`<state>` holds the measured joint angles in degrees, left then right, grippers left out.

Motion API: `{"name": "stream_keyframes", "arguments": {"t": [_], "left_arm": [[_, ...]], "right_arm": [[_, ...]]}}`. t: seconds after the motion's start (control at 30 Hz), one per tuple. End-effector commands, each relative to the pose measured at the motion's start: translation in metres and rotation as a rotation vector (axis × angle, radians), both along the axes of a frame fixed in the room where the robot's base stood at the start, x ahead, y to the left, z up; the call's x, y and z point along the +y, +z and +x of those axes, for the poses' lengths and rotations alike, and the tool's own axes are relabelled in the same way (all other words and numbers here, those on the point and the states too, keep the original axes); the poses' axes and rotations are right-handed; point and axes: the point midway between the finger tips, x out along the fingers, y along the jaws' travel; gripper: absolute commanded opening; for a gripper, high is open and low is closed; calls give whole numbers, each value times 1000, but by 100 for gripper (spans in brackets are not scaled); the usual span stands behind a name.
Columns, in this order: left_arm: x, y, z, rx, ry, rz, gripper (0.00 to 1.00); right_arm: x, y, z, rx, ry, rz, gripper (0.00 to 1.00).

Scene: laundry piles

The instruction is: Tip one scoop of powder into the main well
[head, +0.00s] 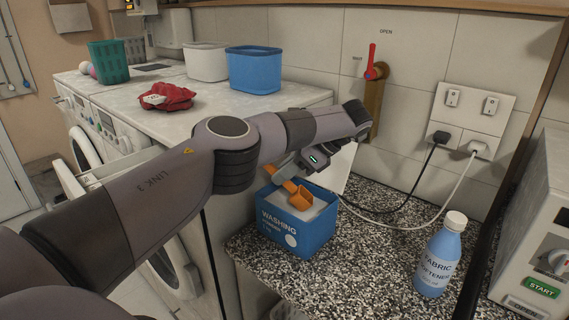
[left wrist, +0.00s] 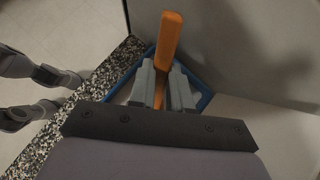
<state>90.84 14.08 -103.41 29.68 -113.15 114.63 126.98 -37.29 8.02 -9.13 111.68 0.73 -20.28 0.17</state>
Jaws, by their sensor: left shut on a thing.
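My left gripper (head: 286,174) is shut on the handle of an orange scoop (head: 301,199). The scoop bowl is over the open top of a blue washing powder box (head: 287,236), close to the pale powder; I cannot tell whether it touches it or what it holds. In the left wrist view the orange handle (left wrist: 168,40) sticks up between the two grey fingers (left wrist: 160,88), with the blue box rim (left wrist: 205,100) around them. A pulled-out white drawer (head: 103,171) shows partly behind my arm at the left; its wells are hidden. My right gripper is not in view.
The box stands on a speckled counter (head: 375,270) with a fabric softener bottle (head: 438,262) and cables. White machines at the left carry a red cloth (head: 167,96), a blue tub (head: 254,70), a white tub (head: 206,63) and a green basket (head: 108,62). A round door hangs open.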

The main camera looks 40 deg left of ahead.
Motion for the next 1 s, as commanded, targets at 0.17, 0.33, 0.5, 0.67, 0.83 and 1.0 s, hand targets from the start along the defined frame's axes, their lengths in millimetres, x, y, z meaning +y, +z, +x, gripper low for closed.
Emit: {"name": "stream_keyframes", "arguments": {"t": [0.17, 0.33, 0.5, 0.67, 0.83, 1.0], "left_arm": [[-2, -14, 1, 0, -4, -5, 0], [-1, -26, 0, 2, -1, -4, 0], [8, -21, -1, -31, 0, -48, 0], [14, -16, -6, -62, 2, -112, 0], [21, -8, -11, -106, 2, -194, 0], [29, 0, -15, -150, 1, -276, 0]], "right_arm": [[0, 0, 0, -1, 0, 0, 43], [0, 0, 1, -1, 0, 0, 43], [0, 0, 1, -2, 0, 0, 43], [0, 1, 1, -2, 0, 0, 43], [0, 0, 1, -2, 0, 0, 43], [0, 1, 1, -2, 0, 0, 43]]}}
